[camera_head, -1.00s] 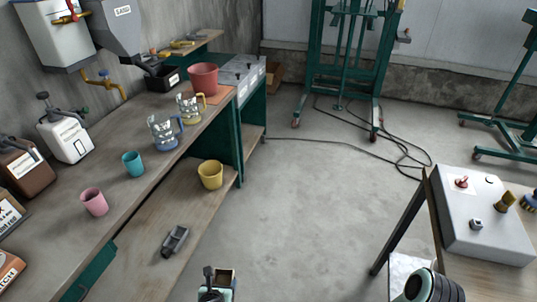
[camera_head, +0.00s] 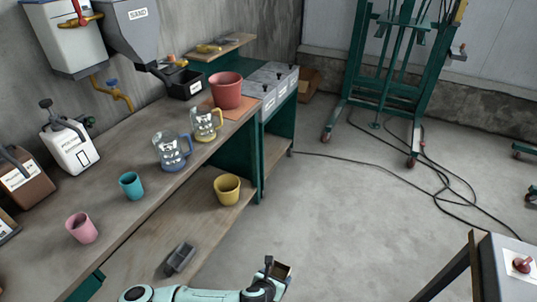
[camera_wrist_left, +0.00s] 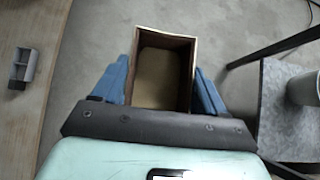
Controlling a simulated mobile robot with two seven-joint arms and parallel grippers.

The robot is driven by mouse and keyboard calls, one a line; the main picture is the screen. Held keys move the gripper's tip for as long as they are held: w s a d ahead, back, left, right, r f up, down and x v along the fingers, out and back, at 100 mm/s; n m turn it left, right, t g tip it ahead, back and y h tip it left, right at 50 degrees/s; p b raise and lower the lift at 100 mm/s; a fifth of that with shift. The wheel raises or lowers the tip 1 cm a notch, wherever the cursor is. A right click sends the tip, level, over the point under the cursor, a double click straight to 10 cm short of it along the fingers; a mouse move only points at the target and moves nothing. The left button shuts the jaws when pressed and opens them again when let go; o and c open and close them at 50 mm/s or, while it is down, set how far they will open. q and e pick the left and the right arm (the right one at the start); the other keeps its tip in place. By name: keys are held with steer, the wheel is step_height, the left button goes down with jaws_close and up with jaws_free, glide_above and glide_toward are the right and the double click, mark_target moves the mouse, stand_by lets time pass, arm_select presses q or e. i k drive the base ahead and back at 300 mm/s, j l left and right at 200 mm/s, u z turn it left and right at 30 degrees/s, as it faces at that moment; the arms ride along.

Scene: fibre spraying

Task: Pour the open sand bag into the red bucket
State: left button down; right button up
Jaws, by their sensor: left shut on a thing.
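The red bucket (camera_head: 227,88) stands upright on an orange mat at the far end of the workbench. My left gripper (camera_head: 268,274) is low in the head view, over the floor in front of the bench and well apart from the bucket. It is shut on the open sand bag (camera_head: 283,270), a small box-shaped bag with a brown inside. In the left wrist view the bag's open mouth (camera_wrist_left: 165,38) faces up between the blue fingers of the left gripper (camera_wrist_left: 160,88), with tan sand visible inside. My right gripper is not in view.
Two glass jugs (camera_head: 172,152), a teal cup (camera_head: 131,185) and a pink cup (camera_head: 82,228) stand along the workbench (camera_head: 115,150). A yellow cup (camera_head: 227,188) and a grey holder (camera_head: 180,257) are on the lower shelf. A sand hopper (camera_head: 137,30) hangs above. The floor (camera_head: 340,210) is mostly clear.

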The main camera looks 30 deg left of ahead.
mark_target(226, 87)
steer(key=i, duration=0.85)
steer(key=i+l+u, duration=0.15)
steer(key=i, duration=0.25)
steer(key=i+u, duration=0.1)
steer(key=i, duration=0.25)
steer(key=i+l+u, duration=0.15)
steer(key=i+u, duration=0.3)
steer(key=i+l+u, duration=0.2)
steer(key=u, duration=0.2)
steer(key=i+l+u, duration=0.25)
steer(key=u, duration=0.2)
steer(key=i+l+u, duration=0.15)
steer(key=l+u, duration=0.3)
steer(key=i+l+u, duration=0.15)
steer(key=l+u, duration=0.3)
steer(key=l, duration=0.1)
